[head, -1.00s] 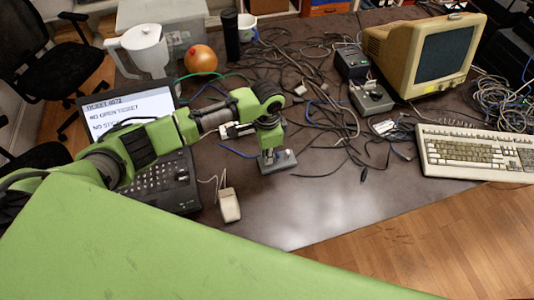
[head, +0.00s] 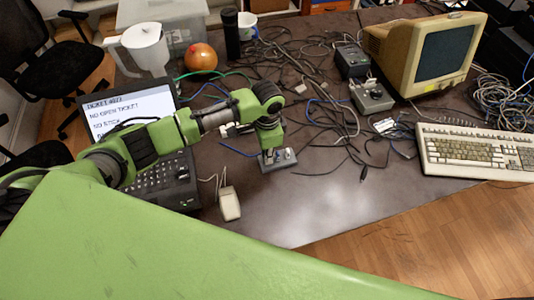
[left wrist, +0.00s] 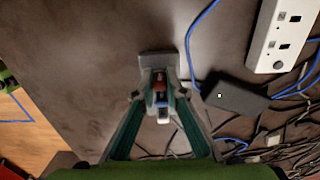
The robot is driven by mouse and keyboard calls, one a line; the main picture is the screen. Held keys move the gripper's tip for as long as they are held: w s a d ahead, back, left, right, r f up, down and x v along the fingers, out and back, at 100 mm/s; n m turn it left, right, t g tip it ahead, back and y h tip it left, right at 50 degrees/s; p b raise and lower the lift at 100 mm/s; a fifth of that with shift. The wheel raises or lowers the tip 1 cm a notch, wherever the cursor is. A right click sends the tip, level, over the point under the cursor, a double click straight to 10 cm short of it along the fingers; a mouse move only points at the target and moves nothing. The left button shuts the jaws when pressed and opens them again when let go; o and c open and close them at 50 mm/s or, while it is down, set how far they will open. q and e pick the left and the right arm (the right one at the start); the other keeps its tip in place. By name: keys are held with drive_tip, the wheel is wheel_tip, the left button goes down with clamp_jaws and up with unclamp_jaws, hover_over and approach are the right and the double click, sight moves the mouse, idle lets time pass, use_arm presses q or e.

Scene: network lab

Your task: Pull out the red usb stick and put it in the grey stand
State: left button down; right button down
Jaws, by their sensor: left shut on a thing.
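The grey stand (head: 286,162) is a low block on the dark table, right of the laptop. It also shows in the left wrist view (left wrist: 160,58), just beyond my fingertips. My left gripper (head: 271,150) points down right at the stand. In the left wrist view, my left gripper (left wrist: 160,90) is shut on the red usb stick (left wrist: 159,78). A small white and blue piece shows between the fingers below the red. The fingers hide much of the stick and part of the stand; I cannot tell how deep the stick sits. My right gripper is out of view.
The black laptop (head: 160,185) and a beige mouse (head: 229,204) stand left of the stand. Many loose cables (head: 320,120) lie behind and right of it. A small black box (left wrist: 235,96) and a white power strip (left wrist: 284,35) lie nearby. The table's front right is clear.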

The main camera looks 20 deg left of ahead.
use_arm(q)
drive_tip(key=shift+f, duration=0.25)
drive_tip(key=c, duration=2)
unclamp_jaws()
wheel_tip(320, 180, up, 12)
drive_tip(key=shift+r, duration=0.1)
